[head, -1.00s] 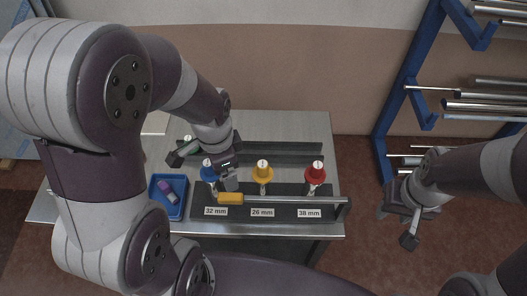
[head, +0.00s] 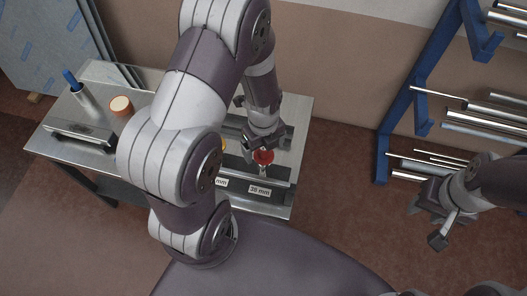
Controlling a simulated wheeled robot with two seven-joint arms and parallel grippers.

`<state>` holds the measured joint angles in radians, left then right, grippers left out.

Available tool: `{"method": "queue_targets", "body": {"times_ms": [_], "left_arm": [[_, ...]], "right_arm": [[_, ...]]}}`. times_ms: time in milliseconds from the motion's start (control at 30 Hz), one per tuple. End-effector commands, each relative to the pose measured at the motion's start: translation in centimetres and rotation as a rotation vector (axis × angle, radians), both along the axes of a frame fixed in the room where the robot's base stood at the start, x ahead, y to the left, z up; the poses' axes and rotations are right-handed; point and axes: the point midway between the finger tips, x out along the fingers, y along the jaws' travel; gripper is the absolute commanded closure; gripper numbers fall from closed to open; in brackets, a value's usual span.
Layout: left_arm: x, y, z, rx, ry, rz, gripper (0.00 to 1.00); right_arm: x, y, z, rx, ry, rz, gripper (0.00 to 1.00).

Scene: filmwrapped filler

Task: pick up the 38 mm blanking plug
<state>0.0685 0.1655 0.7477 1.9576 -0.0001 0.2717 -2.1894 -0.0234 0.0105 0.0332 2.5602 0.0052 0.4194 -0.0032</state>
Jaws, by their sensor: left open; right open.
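My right gripper (head: 431,223) is open and empty, off to the right over the floor.
The steel table (head: 299,120) carries the rack. An orange-topped cylinder (head: 121,106) and a metal cup (head: 87,99) holding a blue-handled item stand at its left. A blue rack (head: 404,95) with metal tubes stands right. Floor between table and rack is clear.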

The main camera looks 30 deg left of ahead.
Motion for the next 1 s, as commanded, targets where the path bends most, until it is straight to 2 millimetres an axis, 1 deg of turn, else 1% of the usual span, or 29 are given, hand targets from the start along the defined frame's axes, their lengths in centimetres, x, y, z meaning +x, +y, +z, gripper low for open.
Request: {"method": "queue_targets", "body": {"times_ms": [33, 100, 200, 333, 367, 400, 467, 500, 533, 833, 933, 1000], "left_arm": [[-0.1, 0.0, -0.8, 0.0, 0.004, 0.0, 0.11], [0.0, 0.0, -1.5, 0.0, 0.001, 0.0, 0.11], [0.0, 0.0, -1.9, 0.0, -0.001, 0.0, 0.11], [0.0, 0.0, -1.8, 0.0, -0.001, 0.0, 0.11], [0.0, 0.0, -1.8, 0.0, -0.001, 0.0, 0.17], [0.0, 0.0, -1.8, 0.0, -0.001, 0.0, 0.3], [0.0, 0.0, -1.8, 0.0, -0.001, 0.001, 0.5], [0.0, 0.0, -1.8, 0.0, -0.001, 0.0, 0.63], [0.0, 0.0, -1.8, 0.0, -0.001, 0.001, 0.71], [0.0, 0.0, -1.7, 0.0, -0.002, 0.001, 0.71], [0.1, 0.0, -1.0, 0.0, -0.002, 0.001, 0.71], [0.1, 0.0, -0.1, 0.0, -0.005, 0.001, 0.71]], "right_arm": [[0.0, 0.0, 0.1, 0.0, 0.0, 0.0, 0.57], [0.0, 0.0, 0.1, 0.0, 0.0, 0.0, 0.57], [0.0, 0.0, 0.1, 0.0, 0.0, 0.0, 0.57], [0.0, 0.0, 0.1, 0.0, 0.0, 0.0, 0.57], [0.0, 0.0, 0.1, 0.0, 0.0, 0.0, 0.57], [0.0, 0.0, 0.1, 0.0, 0.0, 0.0, 0.57], [0.0, 0.0, 0.0, 0.0, 0.0, 0.0, 0.57], [0.0, 0.0, 0.1, 0.0, 0.0, 0.0, 0.57], [0.0, 0.0, 0.1, 0.0, 0.0, 0.0, 0.57], [0.0, 0.0, 0.0, 0.0, 0.0, 0.0, 0.57], [0.0, 0.0, 0.0, 0.0, 0.0, 0.0, 0.57], [0.0, 0.0, -0.1, 0.0, 0.0, 0.0, 0.57]]}}
